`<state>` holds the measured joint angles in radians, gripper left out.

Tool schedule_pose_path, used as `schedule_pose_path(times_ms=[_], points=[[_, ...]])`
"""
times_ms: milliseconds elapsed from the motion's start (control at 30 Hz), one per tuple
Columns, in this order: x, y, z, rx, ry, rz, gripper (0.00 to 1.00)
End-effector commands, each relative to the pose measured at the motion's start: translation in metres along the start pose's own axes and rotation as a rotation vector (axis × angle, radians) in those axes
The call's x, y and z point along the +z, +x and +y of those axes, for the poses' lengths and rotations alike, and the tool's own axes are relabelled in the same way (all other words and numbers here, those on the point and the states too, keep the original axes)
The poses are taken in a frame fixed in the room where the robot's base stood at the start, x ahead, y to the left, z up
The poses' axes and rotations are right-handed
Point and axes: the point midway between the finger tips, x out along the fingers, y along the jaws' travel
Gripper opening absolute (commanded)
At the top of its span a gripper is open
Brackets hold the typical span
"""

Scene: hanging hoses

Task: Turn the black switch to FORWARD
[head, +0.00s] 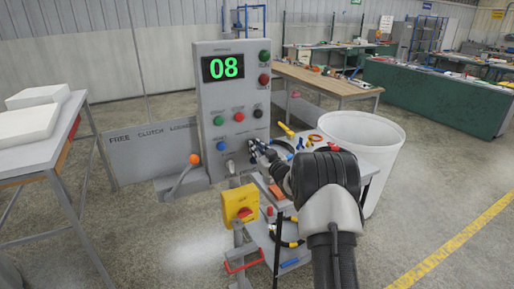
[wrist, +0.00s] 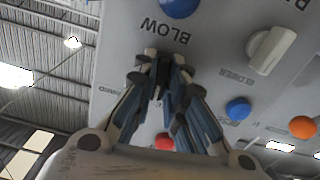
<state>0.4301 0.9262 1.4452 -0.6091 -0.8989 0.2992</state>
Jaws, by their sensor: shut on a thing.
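The grey control panel (head: 213,95) stands upright with a green "08" display. My gripper (head: 255,147) is at its lower right part, with the fingers against the panel face. In the wrist view the fingertips (wrist: 160,68) meet close to the panel and are shut on a small dark thing, the black switch, which the fingers almost wholly hide. I cannot read which way the switch points, and no FORWARD label is legible. The upside-down word BLOW shows just beyond the fingertips, below a blue button (wrist: 180,6) in that view.
A pale selector knob (wrist: 272,50), a blue button (wrist: 238,109) and a red button (wrist: 165,142) surround the fingers. A round black control (head: 258,113) sits above them. An orange-tipped lever (head: 194,159) sticks out at left; a white bin (head: 385,165) stands at right.

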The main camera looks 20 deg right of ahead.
Motion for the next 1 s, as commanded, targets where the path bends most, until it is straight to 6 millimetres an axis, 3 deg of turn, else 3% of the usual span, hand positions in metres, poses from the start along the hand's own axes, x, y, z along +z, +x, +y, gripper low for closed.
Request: schedule_pose_path(times_ms=[300,767,800,1000], points=[[0.0,0.0001,-0.0002,0.0,0.099,-0.001,0.0],[0.0003,0.0,-0.0002,0.0,0.111,0.0,0.0],[0.0002,0.0,-0.0002,0.0,0.111,0.0,0.14],[0.0002,0.0,-0.0002,0.0,0.111,0.0,0.27]])
